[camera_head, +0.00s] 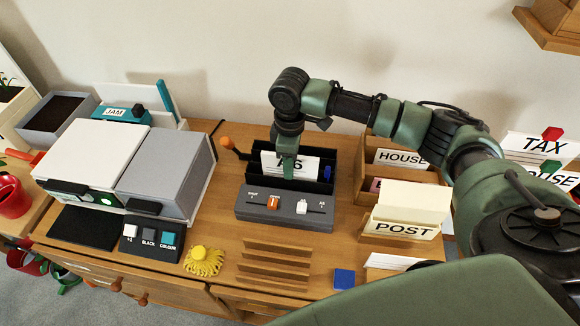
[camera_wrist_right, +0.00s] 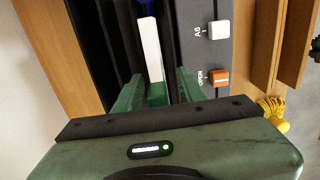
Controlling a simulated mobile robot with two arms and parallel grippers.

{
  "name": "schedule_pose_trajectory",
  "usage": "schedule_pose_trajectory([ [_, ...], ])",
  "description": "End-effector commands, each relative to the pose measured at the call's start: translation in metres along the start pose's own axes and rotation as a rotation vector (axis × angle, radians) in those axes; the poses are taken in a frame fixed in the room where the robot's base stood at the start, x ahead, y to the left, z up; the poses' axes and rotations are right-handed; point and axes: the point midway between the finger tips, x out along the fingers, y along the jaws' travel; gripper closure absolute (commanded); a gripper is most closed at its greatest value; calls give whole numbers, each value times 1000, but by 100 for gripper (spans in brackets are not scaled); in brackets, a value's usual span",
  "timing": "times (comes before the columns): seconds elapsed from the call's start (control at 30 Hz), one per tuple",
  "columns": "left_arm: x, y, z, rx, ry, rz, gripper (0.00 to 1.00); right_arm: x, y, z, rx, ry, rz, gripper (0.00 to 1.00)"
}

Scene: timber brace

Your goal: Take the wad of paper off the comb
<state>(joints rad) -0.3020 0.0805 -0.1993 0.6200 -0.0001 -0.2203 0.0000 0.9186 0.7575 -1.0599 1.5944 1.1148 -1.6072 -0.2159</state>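The wad of paper (camera_head: 306,165) is white with black lettering and stands upright in the black comb machine (camera_head: 325,150). In the right wrist view the wad shows as a narrow white strip (camera_wrist_right: 151,50). My right gripper (camera_head: 288,172) points down at the wad's left part in the head view and covers some of its lettering. In the wrist view its two green fingers (camera_wrist_right: 160,85) stand apart on either side of the strip's line, with dark gaps visible. The comb's teeth are hidden. My left gripper is not in view.
A lever with an orange knob (camera_head: 226,142) stands left of the machine. The grey front panel (camera_head: 285,205) has an orange and a white slider. Card boxes (camera_head: 405,190) stand close on the right, a printer (camera_head: 130,165) on the left. A slotted wooden rack (camera_head: 275,265) lies in front.

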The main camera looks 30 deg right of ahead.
Motion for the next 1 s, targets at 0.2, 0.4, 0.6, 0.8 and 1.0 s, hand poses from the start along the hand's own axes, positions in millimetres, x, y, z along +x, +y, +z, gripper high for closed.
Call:
schedule_pose_trajectory([
  [0.2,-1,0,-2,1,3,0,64,12,0,0,-1,0,2,60],
  [0.4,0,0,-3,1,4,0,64,11,0,0,-1,1,1,77],
  [0.6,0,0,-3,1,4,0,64,11,0,0,-1,1,1,100],
  [0.8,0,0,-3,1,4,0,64,10,0,0,-1,2,2,100],
  [1.0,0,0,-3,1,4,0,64,2,0,-1,-1,4,2,100],
])
